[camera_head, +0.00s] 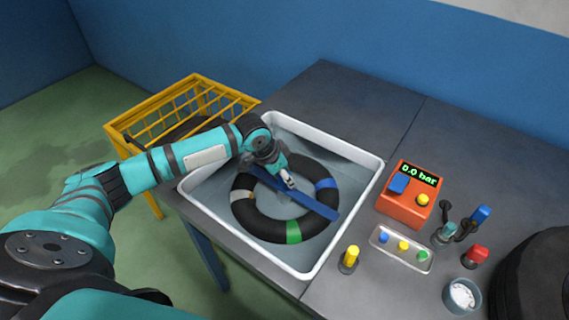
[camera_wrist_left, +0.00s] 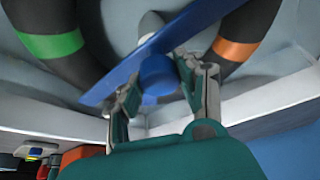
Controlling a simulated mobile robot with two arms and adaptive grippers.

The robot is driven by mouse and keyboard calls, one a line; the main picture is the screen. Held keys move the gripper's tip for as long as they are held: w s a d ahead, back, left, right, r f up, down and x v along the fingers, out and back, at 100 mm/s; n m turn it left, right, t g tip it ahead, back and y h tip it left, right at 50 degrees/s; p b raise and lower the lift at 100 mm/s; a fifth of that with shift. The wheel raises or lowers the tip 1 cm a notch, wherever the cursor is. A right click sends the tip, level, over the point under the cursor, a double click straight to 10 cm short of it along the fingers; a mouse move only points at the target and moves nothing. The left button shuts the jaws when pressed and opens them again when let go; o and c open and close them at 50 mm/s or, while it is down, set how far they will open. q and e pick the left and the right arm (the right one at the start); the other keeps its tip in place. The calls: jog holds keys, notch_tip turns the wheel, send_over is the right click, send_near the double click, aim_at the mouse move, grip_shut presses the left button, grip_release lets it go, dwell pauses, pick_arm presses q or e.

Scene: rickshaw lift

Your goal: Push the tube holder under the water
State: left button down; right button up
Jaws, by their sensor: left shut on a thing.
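The tube holder (camera_head: 319,207) is a blue bar with a round knob, lying across a black ring tube (camera_head: 247,214) with coloured bands. The tube lies in a white basin (camera_head: 347,219) of water. My left gripper (camera_head: 287,180) is over the middle of the bar. In the left wrist view my left gripper (camera_wrist_left: 158,80) is shut on the blue knob of the holder (camera_wrist_left: 200,22), with a finger on each side. Green and orange bands show on the tube (camera_wrist_left: 92,62) there. I cannot tell how deep the tube sits. My right gripper is not in view.
Right of the basin stand an orange pressure box (camera_head: 412,207) reading 0.0 bar, a small tray (camera_head: 401,249) of caps, a yellow-topped piece (camera_head: 349,259) and a cup (camera_head: 462,296). A yellow wire basket (camera_head: 190,98) is at the left. A black tyre (camera_head: 540,280) lies at the right edge.

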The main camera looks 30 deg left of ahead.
pick_arm(q)
jog(key=shift+s+f, duration=0.2)
jog(key=shift+f, duration=0.75)
jog(key=c, duration=1.1)
grip_release()
jog(key=shift+o, duration=1.3)
jog(key=shift+w, duration=0.2)
jog(key=shift+r, duration=0.15)
jog(key=v, duration=1.1)
jog(key=shift+r, duration=0.35)
jog(key=shift+s+a, duration=0.1)
jog(key=shift+s, duration=0.05)
